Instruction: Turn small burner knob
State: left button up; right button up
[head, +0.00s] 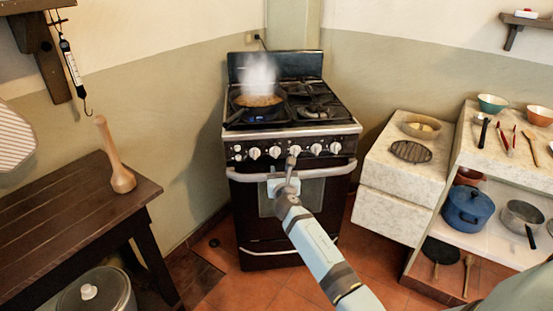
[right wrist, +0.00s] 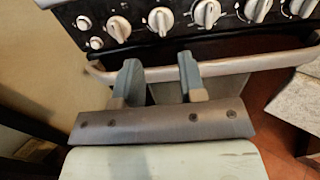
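The black stove (head: 290,190) stands against the far wall with a row of several white knobs on its front panel. In the head view, one knob (head: 254,153) is left of my right gripper and another knob (head: 316,149) is right of it. My right gripper (head: 291,166) is in front of the panel and partly hides the middle. A knob (right wrist: 160,20) is beyond the gap, apart from the fingertips. Which knob is the small burner's cannot be told. My left gripper is not in view.
The oven handle (right wrist: 245,66) runs across the front just below the knobs, close to the fingers. A steaming pan (head: 258,100) sits on the left burner. A wooden table (head: 70,205) stands left and a stone counter (head: 390,165) right.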

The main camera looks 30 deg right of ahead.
aim_at(276, 152)
jog(key=b+x, duration=0.3)
jog(key=x, duration=0.7)
jog(key=shift+f, duration=0.15)
jog(key=shift+w+d, duration=0.2)
jog(key=shift+w, duration=0.3)
